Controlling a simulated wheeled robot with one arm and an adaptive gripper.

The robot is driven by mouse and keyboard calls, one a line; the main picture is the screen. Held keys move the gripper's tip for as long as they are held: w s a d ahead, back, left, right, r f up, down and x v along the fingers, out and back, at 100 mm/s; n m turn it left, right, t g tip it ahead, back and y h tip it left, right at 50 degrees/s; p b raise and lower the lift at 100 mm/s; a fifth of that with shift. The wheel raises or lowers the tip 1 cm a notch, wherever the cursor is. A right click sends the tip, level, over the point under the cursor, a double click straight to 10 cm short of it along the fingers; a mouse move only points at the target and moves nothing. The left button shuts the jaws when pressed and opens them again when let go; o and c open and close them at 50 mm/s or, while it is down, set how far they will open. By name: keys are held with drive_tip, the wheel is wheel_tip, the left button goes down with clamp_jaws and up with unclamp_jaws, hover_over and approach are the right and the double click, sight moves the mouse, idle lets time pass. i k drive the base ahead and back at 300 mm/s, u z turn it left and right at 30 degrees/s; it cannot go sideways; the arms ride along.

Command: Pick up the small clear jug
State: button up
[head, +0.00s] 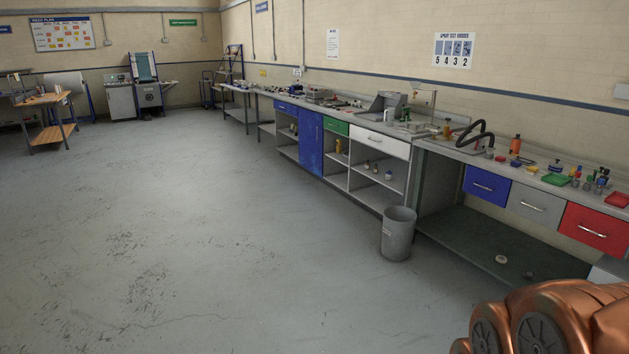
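I cannot make out the small clear jug for certain in the head view. Many small items stand on the long workbench (455,151) along the right wall, too small to tell apart at this distance. My gripper is not in view. Only a copper-coloured part of my arm shows in the bottom right corner, and it hides the floor there.
A grey bin (398,236) stands on the floor before the bench. The near bench has a blue drawer (487,186), a grey drawer (541,206) and a red drawer (594,231). A wooden table (53,133) stands far left. The middle floor is clear.

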sight(391, 111)
drive_tip(key=u, duration=0.25)
drive_tip(key=i, duration=1.85)
drive_tip(key=u, duration=0.3)
drive_tip(key=i, duration=1.8)
drive_tip(key=z, duration=0.3)
drive_tip(key=i, duration=1.8)
drive_tip(key=z, duration=0.45)
drive_tip(key=i, duration=1.4)
drive_tip(key=z, duration=1.5)
